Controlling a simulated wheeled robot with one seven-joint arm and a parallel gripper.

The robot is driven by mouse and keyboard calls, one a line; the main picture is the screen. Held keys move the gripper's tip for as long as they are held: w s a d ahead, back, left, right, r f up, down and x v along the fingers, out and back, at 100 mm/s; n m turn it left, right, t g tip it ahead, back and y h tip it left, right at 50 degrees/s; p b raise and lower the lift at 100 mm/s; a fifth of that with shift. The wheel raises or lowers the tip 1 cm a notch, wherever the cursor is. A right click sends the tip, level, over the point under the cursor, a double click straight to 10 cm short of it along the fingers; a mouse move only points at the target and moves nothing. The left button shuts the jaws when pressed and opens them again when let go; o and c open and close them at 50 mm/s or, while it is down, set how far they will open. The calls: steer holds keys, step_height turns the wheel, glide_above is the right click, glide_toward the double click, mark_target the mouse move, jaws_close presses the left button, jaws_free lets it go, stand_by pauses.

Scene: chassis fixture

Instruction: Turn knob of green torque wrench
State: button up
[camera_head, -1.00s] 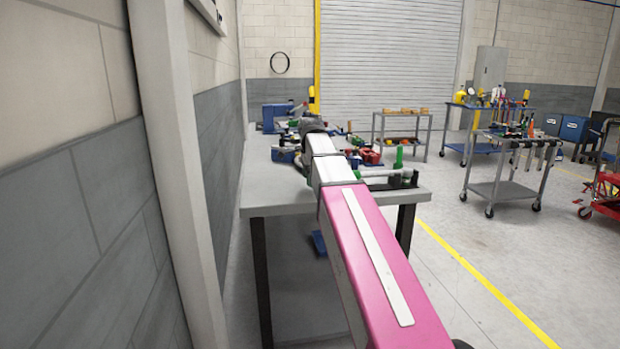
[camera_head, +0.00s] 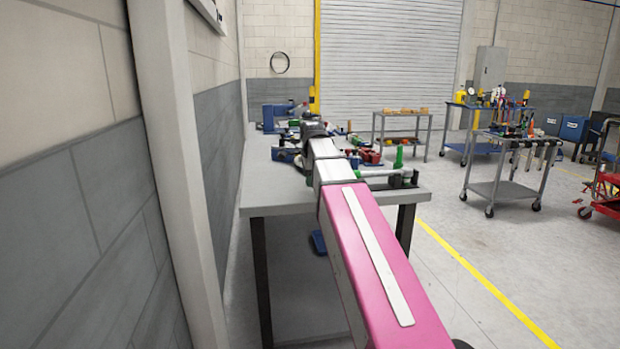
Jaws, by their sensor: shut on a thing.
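My arm reaches forward over the grey workbench, its pink link in front and a white link beyond. Its dark far end (camera_head: 313,130) bends down among the tools at the left of the bench. My gripper's jaws are hidden behind the arm and the clutter, so neither they nor what is between them shows. A green upright handle (camera_head: 399,157) stands near the bench's right edge by a pale horizontal bar (camera_head: 375,172). I cannot tell whether this is the green torque wrench. The wrench's knob cannot be made out.
The workbench (camera_head: 275,203) has a bare near corner. Red parts (camera_head: 370,156) and blue parts (camera_head: 285,154) lie beside the arm. A wall and pillar (camera_head: 180,150) stand close on the left. Tool carts (camera_head: 500,190) stand away to the right, with open floor between.

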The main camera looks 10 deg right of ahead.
steer(key=t, duration=0.4)
steer(key=shift+s+f, duration=0.1)
steer(key=shift+s, duration=0.25)
steer(key=shift+w+t, duration=0.1)
steer(key=shift+t, duration=1.4)
steer(key=o, duration=0.9)
steer(key=v, duration=1)
steer(key=shift+s, duration=0.3)
